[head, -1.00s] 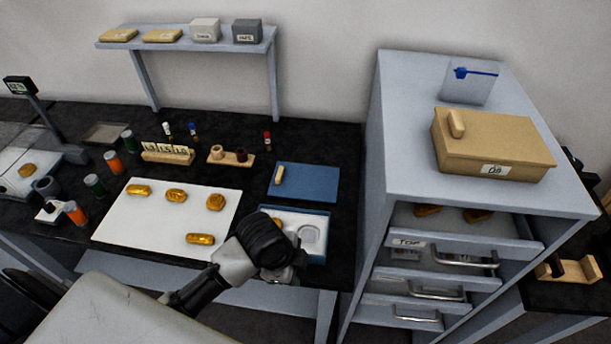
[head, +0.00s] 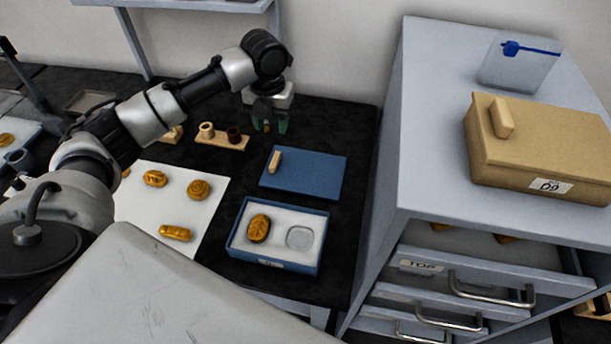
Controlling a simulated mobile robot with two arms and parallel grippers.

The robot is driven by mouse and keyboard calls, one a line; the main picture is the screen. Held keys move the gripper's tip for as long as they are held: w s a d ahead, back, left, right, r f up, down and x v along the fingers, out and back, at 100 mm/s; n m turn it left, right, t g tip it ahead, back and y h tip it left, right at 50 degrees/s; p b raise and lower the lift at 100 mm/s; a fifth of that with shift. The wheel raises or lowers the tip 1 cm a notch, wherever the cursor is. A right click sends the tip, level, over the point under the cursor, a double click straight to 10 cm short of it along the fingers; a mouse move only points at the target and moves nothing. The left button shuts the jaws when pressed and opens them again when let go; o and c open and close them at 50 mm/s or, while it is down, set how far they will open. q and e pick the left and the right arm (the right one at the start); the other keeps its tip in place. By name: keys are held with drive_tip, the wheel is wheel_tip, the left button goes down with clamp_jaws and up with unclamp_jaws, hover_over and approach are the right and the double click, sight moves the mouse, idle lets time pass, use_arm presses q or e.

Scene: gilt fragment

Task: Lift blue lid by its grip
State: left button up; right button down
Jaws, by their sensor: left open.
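The blue lid (head: 312,174) lies flat on the black bench, with a pale wooden grip (head: 274,161) near its left edge. My left gripper (head: 269,129) points down, open, above the bench just behind the lid's left end. It is apart from the grip. A small reddish thing shows between or behind its fingers; I cannot tell which. The open blue box (head: 321,241) stands in front of the lid, with a gold piece (head: 259,228) in its left recess and an empty round recess at right. My right gripper is not in view.
A wooden holder (head: 222,141) stands left of my gripper. A white mat (head: 216,196) with several gold pieces lies left of the box. The grey drawer cabinet (head: 418,150) rises at right, bearing a tan box (head: 545,165) and a clear pouch (head: 519,64).

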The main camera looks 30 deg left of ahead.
use_arm(q)
drive_tip(key=f, duration=0.1)
hover_over(275, 159)
wheel_tip(275, 159, down, 6)
drive_tip(key=shift+r, duration=0.1)
wheel_tip(275, 159, down, 5)
drive_tip(key=shift+f+p, duration=0.1)
drive_tip(key=shift+p, duration=0.6)
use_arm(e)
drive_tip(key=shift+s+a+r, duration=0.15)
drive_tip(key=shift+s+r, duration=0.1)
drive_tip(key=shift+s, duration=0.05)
use_arm(q)
drive_tip(key=shift+c, duration=0.3)
clamp_jaws()
